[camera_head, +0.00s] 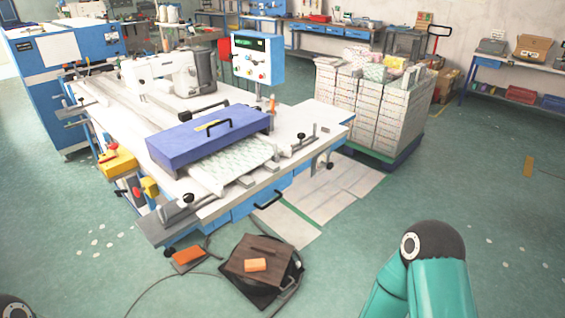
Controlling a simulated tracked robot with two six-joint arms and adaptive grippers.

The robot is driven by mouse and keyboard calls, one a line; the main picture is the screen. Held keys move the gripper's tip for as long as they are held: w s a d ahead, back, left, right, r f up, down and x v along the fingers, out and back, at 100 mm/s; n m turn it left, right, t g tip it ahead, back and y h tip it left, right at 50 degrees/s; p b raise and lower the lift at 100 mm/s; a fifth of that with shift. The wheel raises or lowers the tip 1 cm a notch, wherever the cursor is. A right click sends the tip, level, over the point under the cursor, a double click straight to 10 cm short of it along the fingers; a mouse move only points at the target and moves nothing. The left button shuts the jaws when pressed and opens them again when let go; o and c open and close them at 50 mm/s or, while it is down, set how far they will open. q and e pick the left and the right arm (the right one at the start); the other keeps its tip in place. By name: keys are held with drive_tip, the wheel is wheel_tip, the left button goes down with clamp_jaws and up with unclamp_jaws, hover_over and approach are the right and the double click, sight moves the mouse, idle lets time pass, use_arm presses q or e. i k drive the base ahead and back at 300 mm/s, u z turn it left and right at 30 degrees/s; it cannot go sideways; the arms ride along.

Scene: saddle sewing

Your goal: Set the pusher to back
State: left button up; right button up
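The sewing table (320,113) stands in the middle left, with a white sewing machine (148,76) on its far part. A long blue block with a black handle (190,143), perhaps the pusher, lies across the table top. Patterned fabric (232,164) sticks out from under its front side. Small clamps with black knobs sit at the table's front corners. I cannot tell from this view which position the pusher is set to. Neither gripper is in view; only a teal link of my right arm shows at the lower right and a dark joint at the lower left corner.
A control box (257,58) stands behind the table. A pallet of stacked patterned goods (375,105) is to its right. A foot pedal (258,262) and cables lie on the floor in front. A blue cabinet (60,90) stands at the left. Floor at the right is open.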

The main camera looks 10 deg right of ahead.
sight(274, 158)
drive_tip(key=z, duration=0.75)
drive_tip(key=i, duration=1.9)
drive_tip(key=u, duration=0.65)
